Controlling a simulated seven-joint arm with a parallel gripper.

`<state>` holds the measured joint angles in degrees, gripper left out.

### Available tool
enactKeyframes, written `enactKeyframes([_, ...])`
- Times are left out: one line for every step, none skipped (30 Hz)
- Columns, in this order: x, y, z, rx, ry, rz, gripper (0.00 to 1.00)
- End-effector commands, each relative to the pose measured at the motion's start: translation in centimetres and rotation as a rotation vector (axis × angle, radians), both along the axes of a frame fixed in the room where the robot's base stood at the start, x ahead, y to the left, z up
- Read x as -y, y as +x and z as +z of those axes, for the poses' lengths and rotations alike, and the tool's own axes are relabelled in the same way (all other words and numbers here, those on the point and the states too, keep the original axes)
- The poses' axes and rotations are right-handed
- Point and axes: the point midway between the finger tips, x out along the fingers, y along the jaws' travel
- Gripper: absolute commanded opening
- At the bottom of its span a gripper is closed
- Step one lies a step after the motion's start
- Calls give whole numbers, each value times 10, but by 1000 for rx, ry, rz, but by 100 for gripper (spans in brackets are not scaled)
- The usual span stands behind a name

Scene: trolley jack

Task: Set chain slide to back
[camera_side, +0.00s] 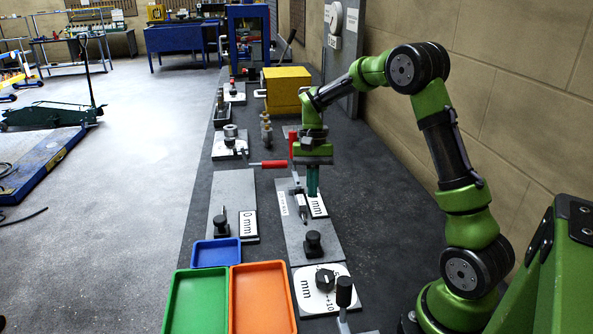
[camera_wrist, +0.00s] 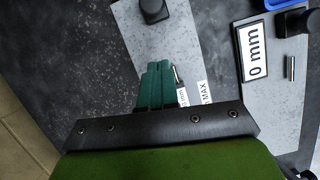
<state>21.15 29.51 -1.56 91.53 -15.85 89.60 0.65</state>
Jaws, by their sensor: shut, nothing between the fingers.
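My gripper (camera_side: 313,193) points down over a grey plate (camera_side: 325,258) in the middle of the bench, its green fingers shut with nothing between them. The plate carries a black knob (camera_side: 313,243) at its near end, a small metal part (camera_side: 300,203) beside the fingers and an "mm" label. In the wrist view, the shut fingers (camera_wrist: 160,66) cover part of this plate; the black knob (camera_wrist: 153,10) is ahead of them, and a "MAX" label (camera_wrist: 202,91) is close to the right. I cannot tell which part is the chain slide, or whether the fingers touch anything.
Left is another grey plate (camera_side: 230,187) with a black knob (camera_side: 220,223) and a "0 mm" label (camera_side: 248,222). A red handle (camera_side: 273,164) lies behind the gripper. Blue (camera_side: 215,242), green (camera_side: 178,300) and orange (camera_side: 262,300) trays are in front; a yellow block (camera_side: 287,88) stands behind.

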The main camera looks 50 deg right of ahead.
Motion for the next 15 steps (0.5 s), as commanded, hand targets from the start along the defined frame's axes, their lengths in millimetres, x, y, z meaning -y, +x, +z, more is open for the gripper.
enactKeyframes([-4,-3,-11,-4,3,2,0])
enactKeyframes([-5,-4,-18,-5,2,1,0])
enactKeyframes([-8,-6,-26,-4,3,1,0])
enactKeyframes([-9,-7,-32,-4,3,1,0])
enactKeyframes([-11,-8,-38,-4,2,2,0])
enactKeyframes([-13,-9,-45,-3,3,0,0])
enactKeyframes([-17,-12,-45,-1,2,2,0])
enactKeyframes([-22,-15,-44,0,1,3,0])
enactKeyframes([-26,-19,-45,0,0,1,0])
enactKeyframes([-29,-21,-45,2,0,1,0])
enactKeyframes([-32,-23,-46,0,2,1,0])
enactKeyframes([-35,-25,-47,1,1,0,0])
enactKeyframes([-38,-27,-47,1,1,0,0])
enactKeyframes([-39,-28,-47,1,1,0,0])
enactKeyframes([-41,-30,-48,1,1,0,0])
